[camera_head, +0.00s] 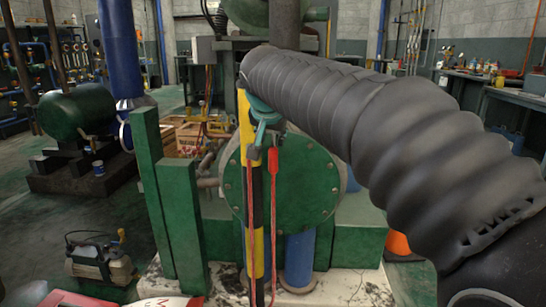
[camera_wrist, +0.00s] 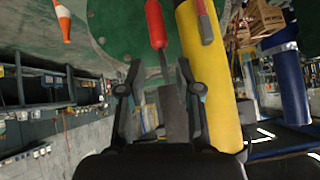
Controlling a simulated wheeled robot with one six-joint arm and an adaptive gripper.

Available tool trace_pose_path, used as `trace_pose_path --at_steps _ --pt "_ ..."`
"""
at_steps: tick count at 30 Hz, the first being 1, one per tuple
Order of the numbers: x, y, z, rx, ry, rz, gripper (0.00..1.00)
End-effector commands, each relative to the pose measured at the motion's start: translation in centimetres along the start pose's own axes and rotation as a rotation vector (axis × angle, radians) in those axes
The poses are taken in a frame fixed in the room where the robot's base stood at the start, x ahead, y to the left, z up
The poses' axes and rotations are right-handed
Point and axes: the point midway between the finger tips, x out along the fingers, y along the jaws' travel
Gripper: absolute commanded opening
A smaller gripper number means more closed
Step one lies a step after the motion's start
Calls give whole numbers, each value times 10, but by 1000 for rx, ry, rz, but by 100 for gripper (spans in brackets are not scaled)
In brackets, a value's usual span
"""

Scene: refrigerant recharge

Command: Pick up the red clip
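The red clip (camera_head: 273,162) hangs upright against the yellow and black post (camera_head: 243,130) in the head view, with a red cable (camera_head: 273,235) running down from it. In the wrist view the red clip (camera_wrist: 156,24) is at the top centre, beside the yellow post (camera_wrist: 208,80). Its grey metal part extends down toward the gap between my fingers. My gripper (camera_wrist: 160,78) is open, with its two dark fingers apart on either side of that metal part. Contact with the right finger cannot be told. In the head view my sleeved arm hides most of the gripper.
A second red-and-grey piece (camera_wrist: 204,22) sits close by on the post. A green round flange (camera_head: 300,185) stands behind the post. Green uprights (camera_head: 180,225) stand to the left, and an orange cone (camera_head: 399,245) is at the right. Open floor lies at left.

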Motion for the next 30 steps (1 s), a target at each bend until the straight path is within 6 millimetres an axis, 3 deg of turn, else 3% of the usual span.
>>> trace_pose_path --at_steps 4,14,21,30 --pt "19 0 0 0 -1 1 34" --pt "38 2 -2 0 -1 2 34" --pt "71 3 -5 -1 -1 2 34" --pt "78 2 -5 0 1 0 34"
